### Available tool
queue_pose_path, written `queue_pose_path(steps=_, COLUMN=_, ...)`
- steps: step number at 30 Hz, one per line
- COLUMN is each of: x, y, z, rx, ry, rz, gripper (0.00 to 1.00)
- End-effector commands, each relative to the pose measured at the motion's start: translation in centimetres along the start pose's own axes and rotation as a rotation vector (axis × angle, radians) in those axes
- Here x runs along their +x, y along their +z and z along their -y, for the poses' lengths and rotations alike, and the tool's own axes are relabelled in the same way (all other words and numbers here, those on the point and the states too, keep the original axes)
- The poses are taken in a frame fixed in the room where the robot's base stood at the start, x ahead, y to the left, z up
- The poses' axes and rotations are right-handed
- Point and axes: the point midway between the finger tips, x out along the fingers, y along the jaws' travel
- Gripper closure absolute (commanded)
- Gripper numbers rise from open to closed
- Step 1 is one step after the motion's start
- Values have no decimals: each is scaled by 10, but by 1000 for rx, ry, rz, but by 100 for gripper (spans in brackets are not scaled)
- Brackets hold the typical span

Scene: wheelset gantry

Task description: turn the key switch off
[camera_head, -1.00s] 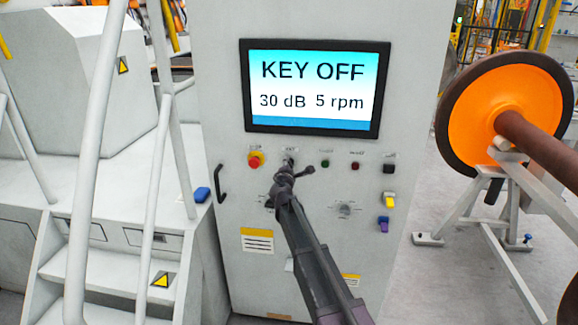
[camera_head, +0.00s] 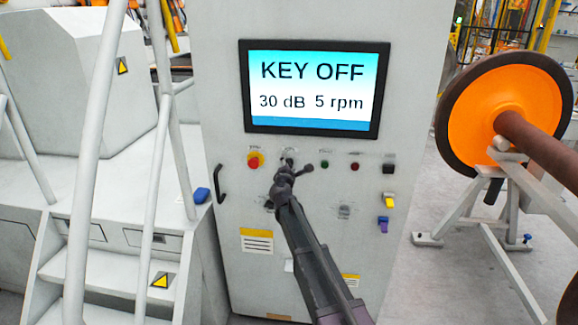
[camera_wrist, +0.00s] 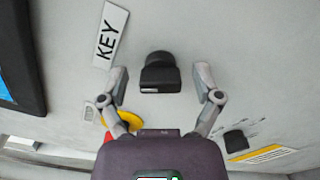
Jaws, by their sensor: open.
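The key switch (camera_wrist: 160,75) is a black knob on the grey cabinet front, below a label reading KEY in the wrist view. In the head view the key switch (camera_head: 289,162) shows just above my gripper (camera_head: 283,175), partly hidden by it. In the wrist view my gripper (camera_wrist: 162,90) is open, with one finger on each side of the key switch and a gap to it on both sides. The screen (camera_head: 312,88) on the cabinet reads KEY OFF, 30 dB and 5 rpm.
A red emergency button (camera_head: 254,161) on a yellow base sits left of the key switch. Green (camera_head: 325,164) and red (camera_head: 354,166) buttons and a black switch (camera_head: 389,168) sit to the right. A black handle (camera_head: 220,184) is on the cabinet's left edge.

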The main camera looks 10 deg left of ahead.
Motion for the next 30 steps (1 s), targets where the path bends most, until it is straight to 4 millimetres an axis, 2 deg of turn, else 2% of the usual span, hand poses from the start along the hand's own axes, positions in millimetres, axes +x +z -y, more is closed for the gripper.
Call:
queue_pose_path(steps=8, x=-3, y=0, z=0, rx=1, ry=0, rz=0, gripper=17)
queue_pose_path(steps=14, x=-18, y=0, z=0, rx=1, ry=0, rz=-1, gripper=17)
queue_pose_path(steps=30, x=-99, y=1, z=1, rx=1, ry=1, rz=-1, gripper=17)
